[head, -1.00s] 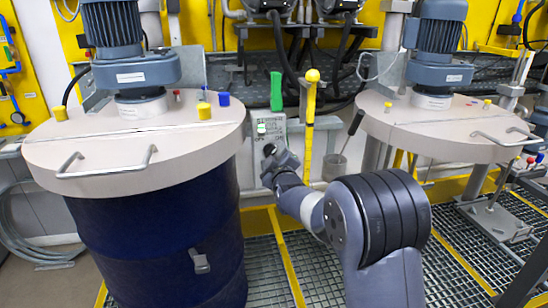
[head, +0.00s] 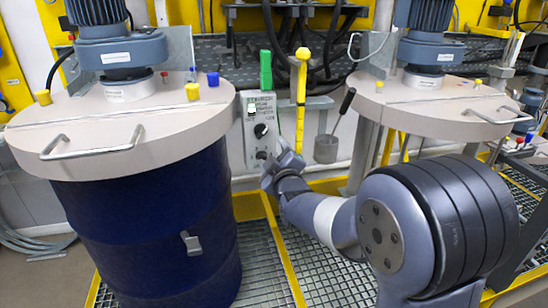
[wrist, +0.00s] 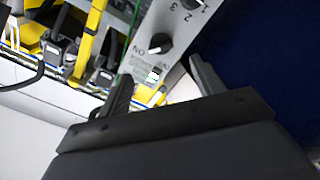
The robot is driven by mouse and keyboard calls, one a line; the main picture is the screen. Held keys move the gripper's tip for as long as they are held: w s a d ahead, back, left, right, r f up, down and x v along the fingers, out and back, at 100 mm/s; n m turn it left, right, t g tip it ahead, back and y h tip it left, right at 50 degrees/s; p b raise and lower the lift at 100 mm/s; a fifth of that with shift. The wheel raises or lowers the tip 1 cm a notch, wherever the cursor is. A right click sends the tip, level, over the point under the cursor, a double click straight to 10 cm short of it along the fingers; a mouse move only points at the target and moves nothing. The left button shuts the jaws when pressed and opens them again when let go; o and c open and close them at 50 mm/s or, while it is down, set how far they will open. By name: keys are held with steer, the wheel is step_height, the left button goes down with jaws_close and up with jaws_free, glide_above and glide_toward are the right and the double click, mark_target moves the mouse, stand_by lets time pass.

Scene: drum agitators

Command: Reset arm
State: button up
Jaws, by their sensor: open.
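My arm reaches forward in the head view, with my gripper (head: 275,170) near the lower part of a grey control panel (head: 259,115) between the two drums. The panel carries black rotary knobs; one knob (head: 261,130) shows above my gripper. In the wrist view my gripper (wrist: 158,90) has its two fingers apart, with the panel and a black knob (wrist: 158,44) beyond them. Nothing shows between the fingers. Whether the fingers touch the panel cannot be told.
A dark blue drum (head: 150,225) with a beige lid stands at left. A second beige lid (head: 435,105) with a motor is at right. A green handle (head: 266,70) and a yellow rod (head: 301,95) rise by the panel. Grating (head: 255,265) covers the floor.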

mark_target(262, 132)
stand_by(0.4)
steer(key=p+x, duration=0.2)
steer(key=x, duration=0.8)
steer(key=shift+w+a, duration=0.1)
steer(key=shift+w, duration=0.3)
steer(key=shift+p, duration=0.3)
steer(key=shift+n, duration=0.3)
steer(key=shift+f+b, duration=0.1)
steer(key=shift+b, duration=0.2)
